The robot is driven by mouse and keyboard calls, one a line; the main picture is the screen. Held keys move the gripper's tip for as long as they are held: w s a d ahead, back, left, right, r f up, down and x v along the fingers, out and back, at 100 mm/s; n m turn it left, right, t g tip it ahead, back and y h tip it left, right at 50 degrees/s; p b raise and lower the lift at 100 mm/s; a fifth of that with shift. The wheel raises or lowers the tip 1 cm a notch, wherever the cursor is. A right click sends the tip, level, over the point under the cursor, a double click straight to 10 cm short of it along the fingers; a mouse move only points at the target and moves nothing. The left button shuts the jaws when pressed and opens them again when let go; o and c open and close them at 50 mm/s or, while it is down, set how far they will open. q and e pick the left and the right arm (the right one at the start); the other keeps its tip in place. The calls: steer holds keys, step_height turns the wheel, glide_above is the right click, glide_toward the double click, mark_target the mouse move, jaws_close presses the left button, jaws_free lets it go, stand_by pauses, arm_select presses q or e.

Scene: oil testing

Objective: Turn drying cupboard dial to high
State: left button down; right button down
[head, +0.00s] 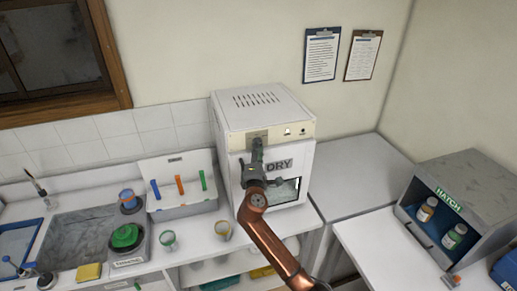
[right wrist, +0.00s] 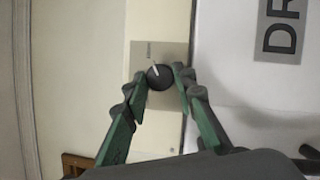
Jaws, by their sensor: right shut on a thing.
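The drying cupboard (head: 235,118) is a white box labelled DRY standing on the counter. Its dial (right wrist: 158,78) is a dark round knob on a beige plate, and it shows in the right wrist view. A white pointer line on the dial points up and slightly left in that view. A small marking sits just above it, too small to read. My right gripper (head: 257,143) is at the cupboard's upper front and hides the dial in the head view. In the right wrist view its green fingers (right wrist: 161,83) close around the dial from both sides. My left gripper is not in view.
The cupboard door has a dark window (head: 288,190) and a handle at its left. The grey hatch box (head: 480,185) with two bottles is at the right.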

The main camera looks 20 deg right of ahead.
steer(key=c, duration=1.6)
jaws_free()
steer(key=v, duration=0.8)
